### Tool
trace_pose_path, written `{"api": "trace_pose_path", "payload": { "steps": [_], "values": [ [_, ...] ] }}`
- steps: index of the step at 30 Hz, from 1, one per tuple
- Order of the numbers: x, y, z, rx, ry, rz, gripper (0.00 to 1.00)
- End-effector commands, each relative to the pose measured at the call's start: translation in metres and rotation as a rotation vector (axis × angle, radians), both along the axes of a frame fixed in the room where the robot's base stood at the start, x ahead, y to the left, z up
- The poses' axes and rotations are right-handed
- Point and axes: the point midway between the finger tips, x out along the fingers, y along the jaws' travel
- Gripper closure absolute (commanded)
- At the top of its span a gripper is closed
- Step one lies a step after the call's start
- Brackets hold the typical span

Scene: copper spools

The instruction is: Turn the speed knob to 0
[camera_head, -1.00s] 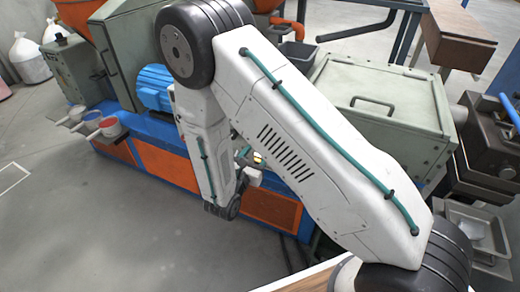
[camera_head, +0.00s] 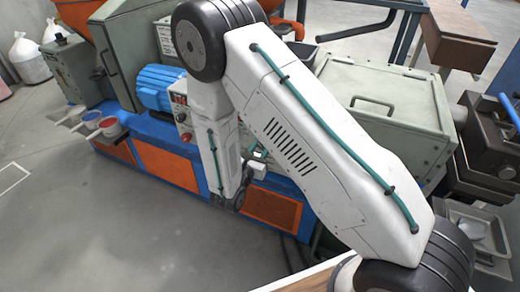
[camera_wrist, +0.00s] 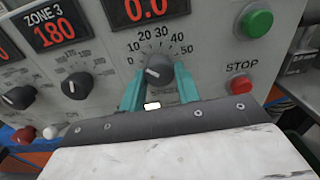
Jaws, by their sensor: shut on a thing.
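The speed knob (camera_wrist: 158,66) is a dark round knob on the grey control panel in the wrist view. A printed scale from 0 to 50 arcs over it. A pale mark shows on the knob's face, but which number it points to is hard to tell. My gripper (camera_wrist: 160,76) has its two teal fingers on either side of the knob and is shut on it. The red display (camera_wrist: 150,8) above the knob reads 0.0. In the head view, my arm hides the knob and most of the gripper.
A green button (camera_wrist: 257,20) and a red STOP button (camera_wrist: 239,84) lie right of the knob. Two other dark knobs (camera_wrist: 77,86) (camera_wrist: 19,97) are to its left, below a ZONE 3 display (camera_wrist: 55,30) reading 180. Open floor (camera_head: 130,230) lies in front of the machine.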

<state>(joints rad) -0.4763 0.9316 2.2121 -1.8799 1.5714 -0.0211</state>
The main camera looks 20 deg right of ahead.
Motion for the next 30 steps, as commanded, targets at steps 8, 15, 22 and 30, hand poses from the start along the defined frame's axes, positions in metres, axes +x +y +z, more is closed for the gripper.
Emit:
{"api": "trace_pose_path", "payload": {
  "steps": [8,15,22,30],
  "values": [
    [-0.0003,0.0003,0.0001,-0.099,0.099,0.001,0.91],
    [-0.0005,0.0002,0.0002,-0.219,0.219,0.001,0.91],
    [-0.0006,0.0002,0.0003,-0.31,0.31,0.001,0.91],
    [-0.0006,0.0002,0.0003,-0.359,0.359,0.002,0.91]
  ]
}}
